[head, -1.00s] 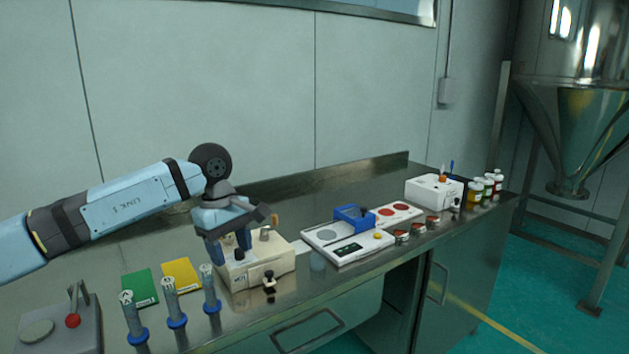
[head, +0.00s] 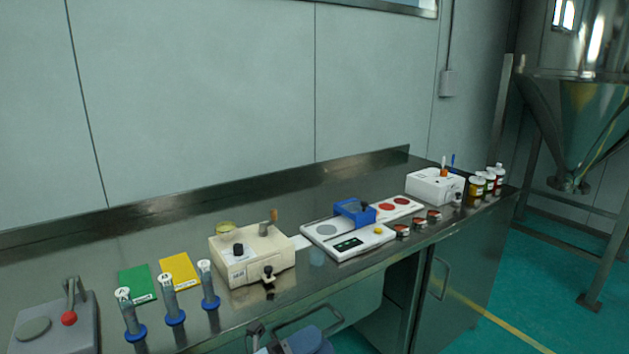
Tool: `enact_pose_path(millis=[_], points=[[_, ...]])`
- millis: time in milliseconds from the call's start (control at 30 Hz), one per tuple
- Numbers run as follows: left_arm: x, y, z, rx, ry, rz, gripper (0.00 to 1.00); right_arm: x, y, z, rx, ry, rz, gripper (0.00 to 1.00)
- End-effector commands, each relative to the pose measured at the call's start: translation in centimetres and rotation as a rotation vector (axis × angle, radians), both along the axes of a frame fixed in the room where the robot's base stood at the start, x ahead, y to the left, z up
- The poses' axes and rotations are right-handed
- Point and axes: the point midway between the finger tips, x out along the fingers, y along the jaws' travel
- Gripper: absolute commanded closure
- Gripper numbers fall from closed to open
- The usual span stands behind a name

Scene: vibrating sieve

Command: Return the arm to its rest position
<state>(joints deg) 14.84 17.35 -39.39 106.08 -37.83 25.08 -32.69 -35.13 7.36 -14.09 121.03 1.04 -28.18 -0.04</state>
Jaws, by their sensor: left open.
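My left gripper (head: 268,342) shows only in part at the bottom edge of the head view, low in front of the bench, beside a drawer handle. Its jaws are open and hold nothing that I can see; most of it and its arm are cut off by the frame. It is apart from the beige sieve machine (head: 254,262), which stands on the bench with black knobs and a small upright post on top. My right gripper is not in view.
The steel bench (head: 130,240) holds three tubes with blue bases (head: 172,303), green (head: 138,284) and yellow (head: 180,271) cards, and a grey device (head: 58,328) at left. A white scale (head: 348,246), small red-labelled tins, a white box (head: 434,187) and bottles stand to the right.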

Motion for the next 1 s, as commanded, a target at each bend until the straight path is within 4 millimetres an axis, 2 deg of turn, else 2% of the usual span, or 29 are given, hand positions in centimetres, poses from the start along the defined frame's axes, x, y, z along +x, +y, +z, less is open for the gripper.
enact_pose_path(millis=[33, 167, 267, 400, 600, 833, 900, 1000], points=[[-0.3, 1.1, -1.5, -0.071, 0.148, 0.046, 0.46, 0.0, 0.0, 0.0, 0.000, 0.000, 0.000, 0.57], [-0.7, 4.8, -5.8, -0.257, 0.540, 0.167, 0.46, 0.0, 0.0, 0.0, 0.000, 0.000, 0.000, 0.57], [-2.1, 7.9, -10.1, -0.401, 0.838, 0.261, 0.46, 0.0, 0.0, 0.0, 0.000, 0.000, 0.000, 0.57], [-5.5, 11.9, -16.1, -0.588, 1.210, 0.385, 0.46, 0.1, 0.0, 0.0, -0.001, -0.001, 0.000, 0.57], [-11.0, 15.6, -22.2, -0.785, 1.581, 0.523, 0.46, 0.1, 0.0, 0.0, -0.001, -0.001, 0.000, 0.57], [-17.9, 18.6, -27.0, -0.969, 1.898, 0.663, 0.46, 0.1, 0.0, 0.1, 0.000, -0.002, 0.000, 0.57], [-17.4, 18.5, -24.5, -0.962, 1.884, 0.656, 0.46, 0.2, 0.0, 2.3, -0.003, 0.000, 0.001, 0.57], [-17.5, 18.6, -23.0, -0.957, 1.881, 0.660, 0.46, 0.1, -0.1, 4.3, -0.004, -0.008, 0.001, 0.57]])
